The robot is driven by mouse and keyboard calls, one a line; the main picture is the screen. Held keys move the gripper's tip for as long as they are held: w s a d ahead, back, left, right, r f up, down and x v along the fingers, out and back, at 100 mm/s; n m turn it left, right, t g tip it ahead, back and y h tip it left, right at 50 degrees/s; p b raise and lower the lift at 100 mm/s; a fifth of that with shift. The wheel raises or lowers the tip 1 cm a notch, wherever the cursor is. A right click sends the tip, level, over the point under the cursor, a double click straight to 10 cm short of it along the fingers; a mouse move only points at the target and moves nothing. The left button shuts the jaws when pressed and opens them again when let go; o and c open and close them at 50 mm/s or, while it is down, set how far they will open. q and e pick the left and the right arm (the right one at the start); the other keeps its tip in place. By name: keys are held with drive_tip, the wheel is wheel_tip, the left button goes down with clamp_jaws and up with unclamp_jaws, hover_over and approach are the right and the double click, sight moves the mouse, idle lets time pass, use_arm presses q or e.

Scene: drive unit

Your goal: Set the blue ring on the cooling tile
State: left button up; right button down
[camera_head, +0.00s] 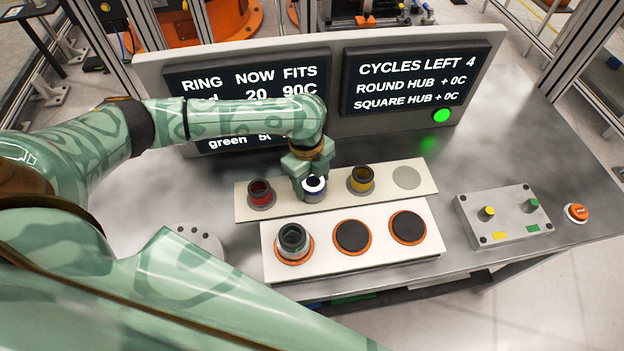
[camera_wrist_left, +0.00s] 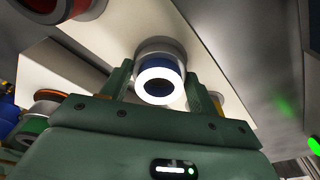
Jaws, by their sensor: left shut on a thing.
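The blue ring (camera_head: 314,187) has a bright white top rim and stands in the back row, between the red ring (camera_head: 260,192) and the yellow ring (camera_head: 362,179). My left gripper (camera_head: 311,178) is shut on it from above. In the left wrist view the blue ring (camera_wrist_left: 160,77) is between the two fingers, with a grey round base at it; I cannot tell whether it touches that base. The back row's pale strip (camera_head: 425,172) has an empty grey round spot (camera_head: 407,177) at its right end. No label shows which part is the cooling tile. My right gripper is not seen.
A white front block (camera_head: 350,262) has two bare dark orange-rimmed pads (camera_head: 352,236) and a green ring (camera_head: 293,238) on its left pad. A control box (camera_head: 505,213) and orange button (camera_head: 577,213) stand right. A display board (camera_head: 340,120) stands behind, partly hidden by my arm.

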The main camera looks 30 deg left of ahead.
use_arm(q)
drive_tip(key=o, duration=1)
drive_tip(key=shift+f, duration=0.1)
drive_tip(key=o, duration=0.4)
wheel_tip(320, 180, up, 12)
drive_tip(key=a+p, duration=0.1)
drive_tip(key=p, duration=0.3)
drive_tip(key=shift+w+a, duration=0.2)
